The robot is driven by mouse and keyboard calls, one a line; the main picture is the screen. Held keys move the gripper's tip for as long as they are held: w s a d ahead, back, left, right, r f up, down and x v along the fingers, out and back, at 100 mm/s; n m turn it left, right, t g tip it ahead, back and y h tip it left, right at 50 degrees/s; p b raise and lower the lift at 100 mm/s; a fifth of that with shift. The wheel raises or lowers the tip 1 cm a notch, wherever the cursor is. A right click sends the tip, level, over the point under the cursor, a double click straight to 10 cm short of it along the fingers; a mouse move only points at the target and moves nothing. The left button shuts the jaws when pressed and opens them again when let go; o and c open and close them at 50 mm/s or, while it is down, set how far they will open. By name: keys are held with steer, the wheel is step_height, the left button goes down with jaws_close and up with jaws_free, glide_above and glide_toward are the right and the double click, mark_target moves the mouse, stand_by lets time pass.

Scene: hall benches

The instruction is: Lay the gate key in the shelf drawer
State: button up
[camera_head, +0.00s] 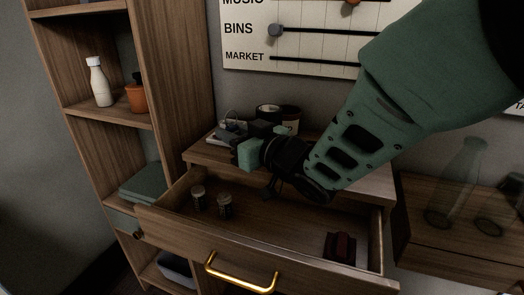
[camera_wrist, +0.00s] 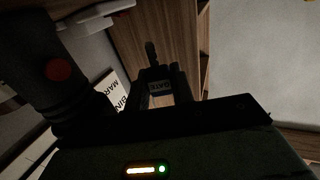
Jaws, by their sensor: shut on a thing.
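My gripper (camera_head: 247,153) is in the middle of the head view, above the back of an open wooden drawer (camera_head: 318,257) with a brass handle. In the wrist view my gripper (camera_wrist: 164,80) is shut on the gate key (camera_wrist: 151,55), whose dark blue tag reads GATE and sits between the fingers. The key's dark shaft sticks out past the fingertips. I cannot make the key out clearly in the head view. The drawer holds two small jars (camera_head: 198,198) at the left and a dark red object (camera_head: 341,246) at the right. Its middle floor is bare.
A tall shelf (camera_head: 170,75) at the left holds a white bottle (camera_head: 100,84), an orange pot (camera_head: 136,96) and a green box (camera_head: 145,184). A small greenish front (camera_head: 123,219) with a knob is below. Dark cups (camera_head: 290,117) stand behind my gripper, under a wall board (camera_head: 245,50).

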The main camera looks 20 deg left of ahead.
step_height(320, 180, down, 6)
stand_by(0.5)
